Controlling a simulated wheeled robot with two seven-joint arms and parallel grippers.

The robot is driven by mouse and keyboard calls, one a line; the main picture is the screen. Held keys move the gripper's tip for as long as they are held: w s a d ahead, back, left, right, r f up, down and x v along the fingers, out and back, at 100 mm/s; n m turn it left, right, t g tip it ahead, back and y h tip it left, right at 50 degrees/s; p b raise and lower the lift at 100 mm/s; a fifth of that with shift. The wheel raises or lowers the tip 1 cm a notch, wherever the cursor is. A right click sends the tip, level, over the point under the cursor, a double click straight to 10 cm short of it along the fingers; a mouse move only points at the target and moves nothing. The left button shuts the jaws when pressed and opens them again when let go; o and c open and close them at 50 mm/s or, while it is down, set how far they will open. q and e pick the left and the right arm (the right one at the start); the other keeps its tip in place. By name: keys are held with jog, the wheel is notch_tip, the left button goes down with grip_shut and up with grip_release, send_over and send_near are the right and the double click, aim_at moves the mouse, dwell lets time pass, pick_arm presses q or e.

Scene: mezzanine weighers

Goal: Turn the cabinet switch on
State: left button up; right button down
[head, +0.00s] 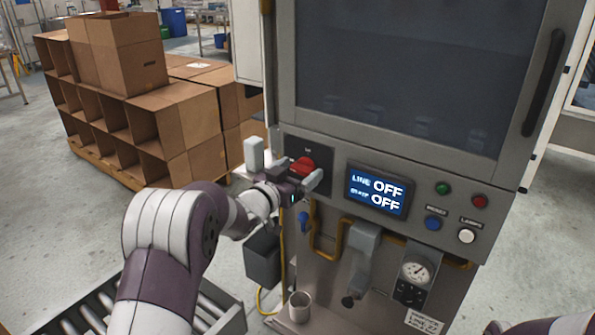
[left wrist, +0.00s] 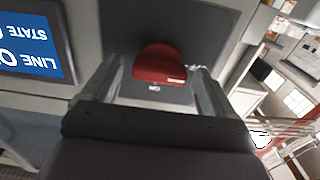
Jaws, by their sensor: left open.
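The cabinet (head: 330,185) stands in front of me. Its red switch handle (head: 303,167) sits on a dark plate at the left of the front panel. The display (head: 376,192) reads LINE OFF and, less clearly, STATE OFF. My left gripper (head: 288,165) is at the switch, open. In the left wrist view the red handle (left wrist: 160,65) lies between the two spread fingers (left wrist: 158,85), with an "ON" mark just below it in that picture. I cannot tell whether a finger touches it. Only a bit of my right arm shows at the lower right of the head view; its gripper is out of view.
Push buttons, including a green one (head: 443,188) and a blue one (head: 433,222), sit right of the display. Yellow pipes (head: 322,243), a gauge (head: 416,270) and a cup (head: 300,306) are below. Stacked cardboard boxes (head: 185,120) stand at left. A roller conveyor (head: 98,309) lies at lower left.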

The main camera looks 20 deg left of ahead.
pick_arm(q)
jog(key=shift+r, duration=0.1)
jog(key=shift+c, duration=0.3)
jog(key=shift+s, duration=0.1)
jog(key=c, duration=1)
